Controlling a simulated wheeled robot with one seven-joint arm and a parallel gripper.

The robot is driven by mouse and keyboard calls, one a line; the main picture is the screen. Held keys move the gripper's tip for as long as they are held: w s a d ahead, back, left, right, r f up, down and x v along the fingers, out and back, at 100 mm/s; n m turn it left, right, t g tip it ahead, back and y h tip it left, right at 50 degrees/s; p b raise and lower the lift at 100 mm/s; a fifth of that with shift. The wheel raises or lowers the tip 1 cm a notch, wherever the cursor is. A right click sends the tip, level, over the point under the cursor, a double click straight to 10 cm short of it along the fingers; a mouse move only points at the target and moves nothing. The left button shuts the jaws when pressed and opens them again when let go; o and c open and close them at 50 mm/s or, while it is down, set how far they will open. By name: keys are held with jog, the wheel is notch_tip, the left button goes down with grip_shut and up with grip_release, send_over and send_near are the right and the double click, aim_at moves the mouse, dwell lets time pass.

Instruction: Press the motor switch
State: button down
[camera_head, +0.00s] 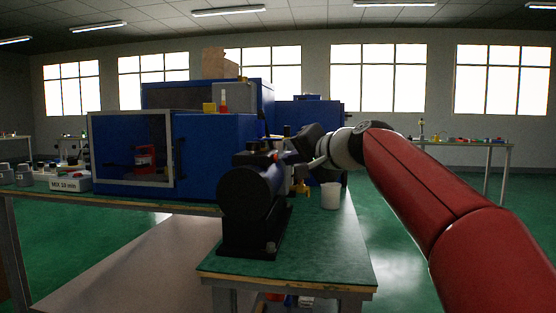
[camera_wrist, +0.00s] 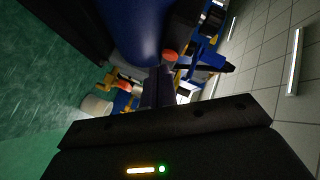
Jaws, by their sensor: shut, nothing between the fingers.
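A dark motor (camera_head: 250,195) with a rounded body stands on a black base near the front of the green bench top. A small red button (camera_head: 276,154), which looks like the motor switch, sits at its top right. In the wrist view the dark blue rounded body (camera_wrist: 132,28) fills the top, with a red button (camera_wrist: 170,56) at its lower right edge. My gripper (camera_head: 297,153) comes in from the right beside the motor's top. In the wrist view my gripper (camera_wrist: 158,72) is shut and empty, its tips just below the red button. I cannot tell whether they touch it.
A white cup (camera_head: 330,195) stands on the bench right of the motor; it also shows in the wrist view (camera_wrist: 97,106). A yellow part (camera_head: 301,187) sits between them. Blue machine housings (camera_head: 215,150) stand behind and left. The bench front (camera_head: 315,255) is clear.

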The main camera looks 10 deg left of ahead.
jog(key=d+b, duration=0.1)
jog(key=d, duration=0.5)
jog(key=shift+s, duration=0.15)
jog(key=s+d+f+n+g+h+p, duration=0.1)
jog(key=s+d+f+h+p, duration=0.1)
jog(key=s+d+f, duration=0.3)
jog(key=s+d+f+n+g+h+p, duration=0.1)
jog(key=s+d+f+h, duration=0.4)
jog(key=s+f, duration=0.9)
jog(key=s+d+f+g+h+p, duration=0.3)
jog(key=s+f, duration=0.6)
jog(key=s, duration=0.6)
jog(key=shift+d+f+n+h+p, duration=0.15)
jog(key=shift+d+n+h+p, duration=0.2)
jog(key=shift+d+p, duration=0.65)
jog(key=c, duration=2.1)
grip_release()
jog(key=shift+c, duration=0.2)
